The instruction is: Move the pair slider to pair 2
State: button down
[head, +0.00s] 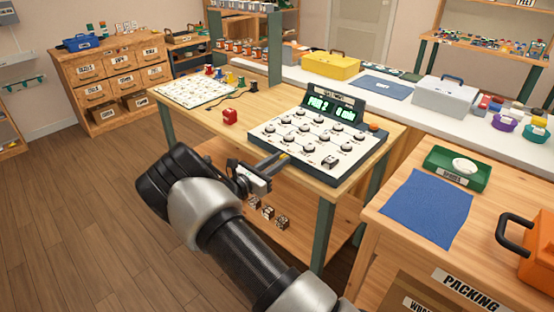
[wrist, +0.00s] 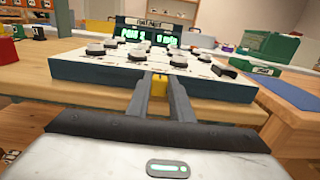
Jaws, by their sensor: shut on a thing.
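The panel device (head: 318,136) is a white-topped box with dark sides and several round dials, standing on the wooden table. Its raised display (head: 334,106) shows green text that reads "PAIR 2" and "0 min". In the wrist view, the display (wrist: 150,38) is blurred. My gripper (head: 279,159) is at the device's front left edge. In the wrist view, my gripper (wrist: 160,82) is shut on a small yellow piece (wrist: 159,84), apparently the pair slider's knob. The fingers hide most of the knob and its track, so I cannot read its position marks.
A blue mat (head: 427,208) and green tray (head: 457,168) are on the bench at right. Small dice-like blocks (head: 268,212) sit on the lower shelf.

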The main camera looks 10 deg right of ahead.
jog(key=c, duration=1.6)
grip_release()
jog(key=shift+o, duration=0.2)
jog(key=p+v, duration=0.2)
jog(key=v, duration=1.5)
jog(key=shift+a, duration=0.2)
jog(key=shift+s, duration=0.1)
